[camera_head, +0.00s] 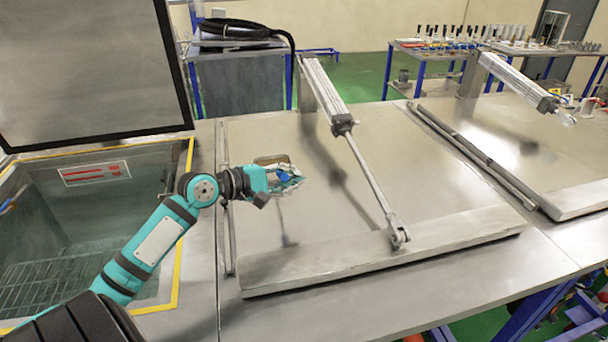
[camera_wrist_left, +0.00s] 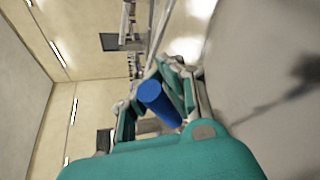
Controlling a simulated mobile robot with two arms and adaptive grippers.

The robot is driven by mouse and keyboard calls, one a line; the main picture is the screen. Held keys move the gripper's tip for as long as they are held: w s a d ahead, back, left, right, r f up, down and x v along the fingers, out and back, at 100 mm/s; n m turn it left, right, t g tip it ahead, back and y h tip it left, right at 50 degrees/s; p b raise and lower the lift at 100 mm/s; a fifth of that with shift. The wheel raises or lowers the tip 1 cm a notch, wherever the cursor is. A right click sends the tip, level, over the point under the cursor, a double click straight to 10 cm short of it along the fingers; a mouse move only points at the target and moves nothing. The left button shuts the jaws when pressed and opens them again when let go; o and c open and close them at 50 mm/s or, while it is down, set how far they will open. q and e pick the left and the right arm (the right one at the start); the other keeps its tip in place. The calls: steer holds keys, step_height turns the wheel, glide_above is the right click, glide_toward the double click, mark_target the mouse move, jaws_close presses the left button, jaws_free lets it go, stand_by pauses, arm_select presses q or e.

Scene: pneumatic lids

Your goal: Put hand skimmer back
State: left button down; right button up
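My left gripper (camera_head: 289,178) is over the left part of the closed middle lid (camera_head: 430,239), left of its pneumatic cylinder. Its fingers are closed around a blue cylindrical handle, which I take to be the hand skimmer's. In the left wrist view the blue handle (camera_wrist_left: 163,103) lies between the fingers (camera_wrist_left: 160,95), its round end facing the camera. A small tan flat piece (camera_head: 271,159) shows just behind the gripper in the head view. I cannot tell whether it belongs to the skimmer. My right gripper is not in view.
An open tank (camera_head: 90,220) with a yellow rim is at the left, its lid (camera_head: 85,70) raised. A pneumatic cylinder (camera_head: 325,90) and rod (camera_head: 370,178) cross the middle lid.

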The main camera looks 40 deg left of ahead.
arm_select(q)
steer(key=w+f, duration=0.1)
steer(key=w+f+p, duration=0.1)
steer(key=w, duration=0.1)
steer(key=w+f, duration=0.1)
steer(key=w, duration=0.1)
steer(key=shift+w+a+f, duration=0.1)
steer(key=shift+w+a, duration=0.1)
steer(key=shift+w, duration=0.05)
steer(key=shift+f, duration=0.35)
steer(key=c, duration=2)
jaws_free()
steer(key=o, duration=0.5)
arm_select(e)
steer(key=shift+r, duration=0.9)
arm_select(q)
steer(key=shift+s, duration=0.15)
